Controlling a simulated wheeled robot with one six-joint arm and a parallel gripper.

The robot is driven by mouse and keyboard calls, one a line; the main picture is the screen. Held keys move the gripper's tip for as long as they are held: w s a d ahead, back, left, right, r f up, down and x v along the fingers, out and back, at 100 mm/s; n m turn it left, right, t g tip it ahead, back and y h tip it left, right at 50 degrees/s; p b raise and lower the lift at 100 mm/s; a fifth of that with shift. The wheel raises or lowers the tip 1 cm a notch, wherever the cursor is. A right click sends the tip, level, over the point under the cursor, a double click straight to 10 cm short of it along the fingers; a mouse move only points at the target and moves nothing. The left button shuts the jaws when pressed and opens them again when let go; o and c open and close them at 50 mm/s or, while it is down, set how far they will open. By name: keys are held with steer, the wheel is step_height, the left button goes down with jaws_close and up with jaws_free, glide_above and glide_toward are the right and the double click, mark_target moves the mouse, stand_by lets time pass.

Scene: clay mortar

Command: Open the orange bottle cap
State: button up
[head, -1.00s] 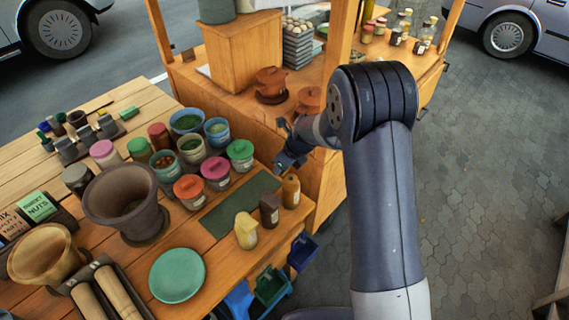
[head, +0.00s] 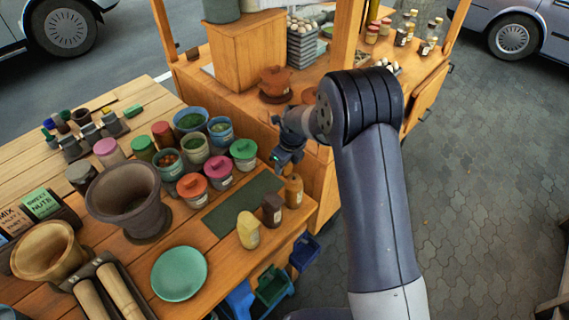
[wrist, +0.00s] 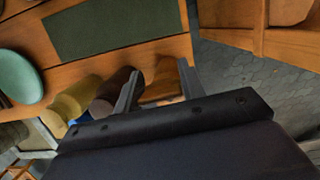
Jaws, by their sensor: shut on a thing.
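The orange bottle (head: 293,191) stands upright at the right end of a row of bottles near the table's right edge. My gripper (head: 289,166) is at its top in the head view, pointing down. In the wrist view, my gripper's two fingers (wrist: 158,70) stand on either side of the orange bottle (wrist: 162,84) and are shut on its cap. The cap is mostly hidden behind my gripper in the head view.
A brown bottle (head: 271,209) stands close on the left, then a yellow bottle (head: 248,229). A dark green mat (head: 240,206) lies behind them. Several colored jars, a mortar (head: 123,200) and a green plate (head: 178,274) fill the table further left.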

steer(key=o, duration=0.6)
steer(key=shift+o, duration=0.2)
steer(key=shift+r, duration=0.1)
steer(key=b+v, duration=0.2)
steer(key=v, duration=0.8)
steer(key=shift+r+b, duration=0.25)
steer(key=shift+b, duration=0.05)
steer(key=shift+f, duration=0.1)
steer(key=p+x, duration=0.2)
steer(key=x, duration=0.8)
steer(key=shift+f+p, duration=0.25)
steer(key=shift+p, duration=0.05)
steer(key=shift+r, duration=0.1)
